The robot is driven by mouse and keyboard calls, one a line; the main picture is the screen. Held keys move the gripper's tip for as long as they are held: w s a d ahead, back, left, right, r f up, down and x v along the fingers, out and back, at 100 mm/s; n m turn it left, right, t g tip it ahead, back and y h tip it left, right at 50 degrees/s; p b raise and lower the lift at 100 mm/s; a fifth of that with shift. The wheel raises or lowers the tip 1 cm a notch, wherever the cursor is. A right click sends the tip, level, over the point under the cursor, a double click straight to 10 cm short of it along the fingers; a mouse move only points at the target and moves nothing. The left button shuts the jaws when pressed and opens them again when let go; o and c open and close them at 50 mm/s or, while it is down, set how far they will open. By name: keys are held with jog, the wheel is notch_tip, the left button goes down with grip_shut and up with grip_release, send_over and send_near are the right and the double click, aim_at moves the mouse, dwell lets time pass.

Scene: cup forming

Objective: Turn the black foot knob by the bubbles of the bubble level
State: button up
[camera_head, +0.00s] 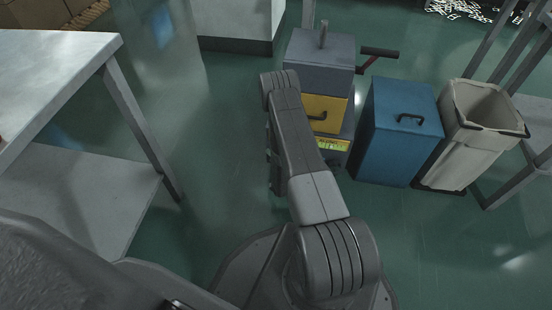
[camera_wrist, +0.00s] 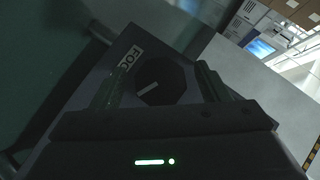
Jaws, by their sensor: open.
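The black foot knob (camera_wrist: 168,78) shows in the wrist view, round and dark with a pale pointer line. It sits on a dark panel (camera_wrist: 95,80) beside a white label (camera_wrist: 130,57) that is partly covered. My gripper (camera_wrist: 163,72) is open, with one finger on each side of the knob and a gap to both. I cannot tell how deep the fingertips reach. In the head view, a yellow-green strip (camera_head: 333,144), likely the bubble level, shows low on the grey and yellow machine (camera_head: 322,50). Its bubbles are too small to read. My arm hides the knob there.
A blue box with a handle (camera_head: 397,140) and a pale bin (camera_head: 482,130) stand right of the machine. A dark red handle (camera_head: 378,54) juts from the machine's right side. A metal table (camera_head: 50,65) stands at left. Green floor (camera_head: 215,110) is clear between.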

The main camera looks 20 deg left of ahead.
jog(key=p+v, duration=0.4)
jog(key=v, duration=0.9)
jog(key=shift+s, duration=0.1)
jog(key=b+x, duration=0.4)
jog(key=x, duration=0.9)
jog(key=shift+w+a+f, duration=0.15)
jog(key=shift+w, duration=0.1)
